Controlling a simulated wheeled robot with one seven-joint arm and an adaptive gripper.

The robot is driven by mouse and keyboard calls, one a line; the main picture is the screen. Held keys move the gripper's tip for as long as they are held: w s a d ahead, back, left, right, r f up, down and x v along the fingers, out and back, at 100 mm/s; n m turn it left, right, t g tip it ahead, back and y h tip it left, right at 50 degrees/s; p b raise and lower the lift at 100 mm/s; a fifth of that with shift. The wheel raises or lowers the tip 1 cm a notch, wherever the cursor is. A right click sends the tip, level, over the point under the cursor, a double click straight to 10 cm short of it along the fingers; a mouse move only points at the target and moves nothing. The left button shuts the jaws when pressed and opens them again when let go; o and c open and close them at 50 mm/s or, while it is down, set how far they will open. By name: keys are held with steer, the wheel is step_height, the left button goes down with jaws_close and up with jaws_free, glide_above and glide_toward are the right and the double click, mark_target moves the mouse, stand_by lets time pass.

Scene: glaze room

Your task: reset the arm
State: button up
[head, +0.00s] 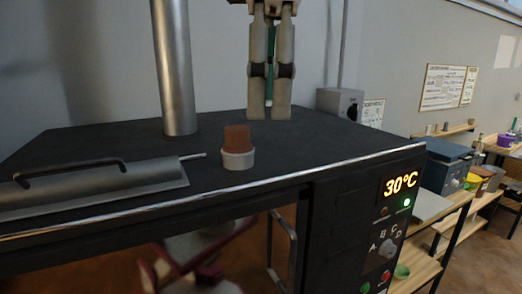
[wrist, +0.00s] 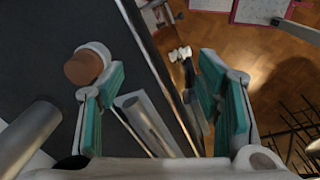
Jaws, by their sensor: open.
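My gripper (head: 270,112) hangs pointing down above the black kiln top (head: 90,142) in the head view. In the wrist view my gripper (wrist: 165,95) shows its two teal-padded fingers wide apart, with nothing between the pads. A brown, cup-like piece (head: 237,138) rests on a white round base (head: 238,160) near the kiln's front edge. In the wrist view the brown piece (wrist: 84,67) lies outside the left finger. My gripper is apart from both.
A grey metal pipe (head: 173,70) rises from the kiln top. A grey panel with a black handle (head: 95,187) lies at the left front. Wooden shelves (head: 460,210) with a blue box (head: 447,165) and pots stand at the right.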

steer(key=s+d+f+m+t, duration=0.2)
steer(key=s+d+f+m, duration=0.2)
steer(key=d+f+m, duration=0.5)
steer(key=s+d+f+m+t, duration=0.2)
steer(key=s+d+f+m, duration=0.2)
steer(key=d+f+m, duration=0.5)
step_height(320, 180, down, 5)
steer(key=shift+s+r+b, duration=0.2)
steer(key=shift+s+b, duration=0.1)
steer(key=shift+d, duration=0.1)
